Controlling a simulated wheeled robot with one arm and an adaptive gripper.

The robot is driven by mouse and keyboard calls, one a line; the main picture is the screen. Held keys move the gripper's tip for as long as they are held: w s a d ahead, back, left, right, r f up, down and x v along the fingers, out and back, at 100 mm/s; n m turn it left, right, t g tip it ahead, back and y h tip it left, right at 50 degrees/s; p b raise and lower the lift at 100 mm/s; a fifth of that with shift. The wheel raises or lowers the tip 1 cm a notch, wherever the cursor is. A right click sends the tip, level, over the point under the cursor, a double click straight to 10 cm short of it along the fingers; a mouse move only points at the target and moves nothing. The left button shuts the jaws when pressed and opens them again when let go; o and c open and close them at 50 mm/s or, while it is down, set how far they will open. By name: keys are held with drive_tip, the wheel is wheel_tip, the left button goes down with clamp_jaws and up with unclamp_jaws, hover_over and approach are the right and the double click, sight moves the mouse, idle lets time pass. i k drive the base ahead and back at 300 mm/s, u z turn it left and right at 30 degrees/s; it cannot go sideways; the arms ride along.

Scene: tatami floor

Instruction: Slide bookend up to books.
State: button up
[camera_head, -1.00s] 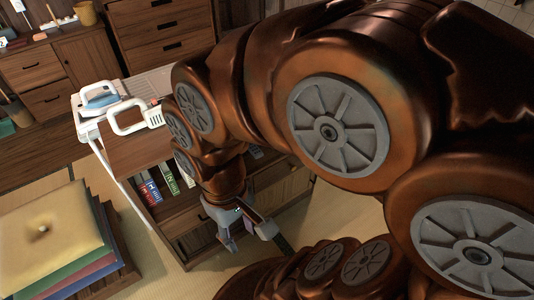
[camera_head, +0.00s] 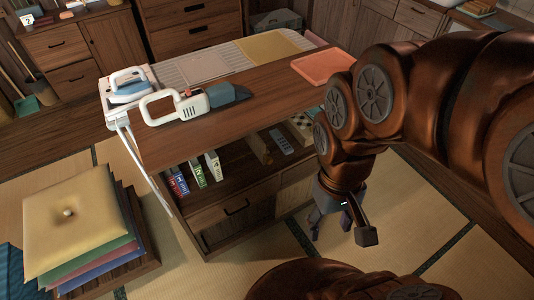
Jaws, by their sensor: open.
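Several books stand in the open shelf of the low wooden cabinet: red and blue ones (camera_head: 178,184) at the left, a green one (camera_head: 196,173) and a white-spined one (camera_head: 213,166). A brown wooden piece (camera_head: 259,149) stands further right on the same shelf, apart from the books; it may be the bookend, but its shape is hard to make out. My gripper (camera_head: 330,228) is open and empty, pointing down over the floor in front of the cabinet's right part, outside the shelf.
A grey object (camera_head: 281,141) and a checkered item (camera_head: 301,123) also sit on the shelf. The cabinet top (camera_head: 205,128) overhangs it and bears a white-handled tool (camera_head: 190,105) and an orange tray (camera_head: 323,66). Stacked cushions (camera_head: 70,215) stand at left. Tatami in front is clear.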

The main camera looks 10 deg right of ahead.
sight(259, 148)
drive_tip(key=z, duration=1.7)
drive_tip(key=k, duration=1)
drive_tip(key=u, duration=1.85)
drive_tip(key=i, duration=0.5)
drive_tip(key=z, duration=0.05)
